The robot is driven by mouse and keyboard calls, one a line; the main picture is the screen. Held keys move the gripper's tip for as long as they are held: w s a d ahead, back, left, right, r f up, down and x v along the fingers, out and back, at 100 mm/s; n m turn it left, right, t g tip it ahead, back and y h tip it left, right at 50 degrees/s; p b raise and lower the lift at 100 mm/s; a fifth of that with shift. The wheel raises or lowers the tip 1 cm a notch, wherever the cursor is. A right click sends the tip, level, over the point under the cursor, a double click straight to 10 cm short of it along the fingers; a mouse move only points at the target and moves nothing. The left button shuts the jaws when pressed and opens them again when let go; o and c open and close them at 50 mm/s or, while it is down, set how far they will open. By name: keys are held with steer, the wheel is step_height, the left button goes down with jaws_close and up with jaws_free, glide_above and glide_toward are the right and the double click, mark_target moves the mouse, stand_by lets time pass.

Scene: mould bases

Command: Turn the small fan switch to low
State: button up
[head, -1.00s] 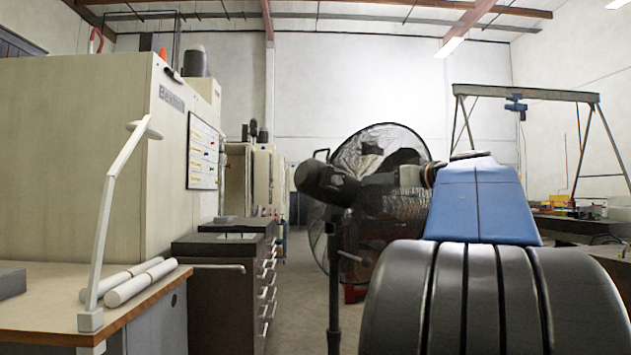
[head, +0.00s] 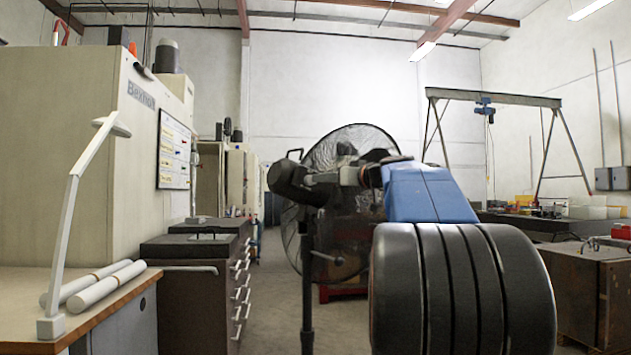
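A large pedestal fan stands in the middle, with a round wire cage (head: 292,232), a dark motor housing (head: 288,182) and a black pole (head: 307,290). I cannot make out the small switch at this size. My arm reaches in from the lower right, and its blue link ends in front of the cage, level with the motor housing. My gripper is at or behind the arm's far end, right of the housing. Its fingers are not distinguishable, and I cannot tell whether it touches the fan.
A dark drawer cabinet (head: 190,285) and a workbench (head: 110,305) with two white rolls (head: 93,285) stand on the left, before a tall beige machine (head: 60,150). A brown metal chest (head: 575,285) is at right. Floor is clear between the drawers and the fan.

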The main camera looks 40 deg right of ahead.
mark_target(310, 180)
steer(key=w, duration=0.6)
steer(key=shift+w, duration=0.1)
steer(key=shift+c, duration=0.6)
steer(key=c, duration=0.9)
